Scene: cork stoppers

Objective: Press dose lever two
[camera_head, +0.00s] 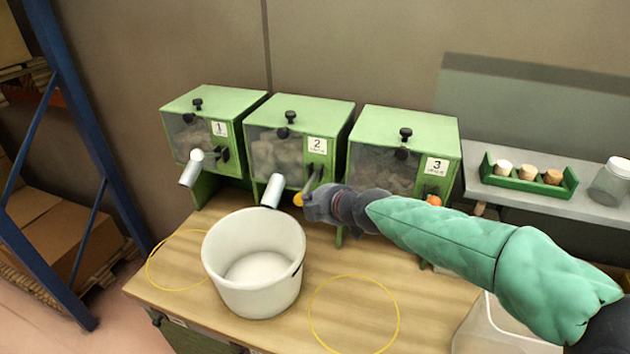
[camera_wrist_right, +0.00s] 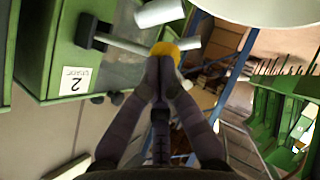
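Dispenser two (camera_head: 299,127) is the middle green box, with a clear front and a "2" label. Its dose lever ends in a yellow knob (camera_head: 298,199), right of its white spout (camera_head: 272,191). My right gripper (camera_head: 307,203) is at this knob, coming in from the right. In the right wrist view my right gripper (camera_wrist_right: 161,62) has its fingertips together, and the yellow knob (camera_wrist_right: 168,48) shows just beyond them, apparently touching. Nothing is seen held between the fingers. A white bucket (camera_head: 253,275) stands on the bench below spout two. My left gripper is out of view.
Dispenser one (camera_head: 213,102) stands left and dispenser three (camera_head: 410,130) right; my right arm passes in front of three, near its orange knob (camera_head: 434,200). Yellow rings (camera_head: 355,277) mark the bench on both sides of the bucket. A green cork rack (camera_head: 528,184) sits on the right shelf.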

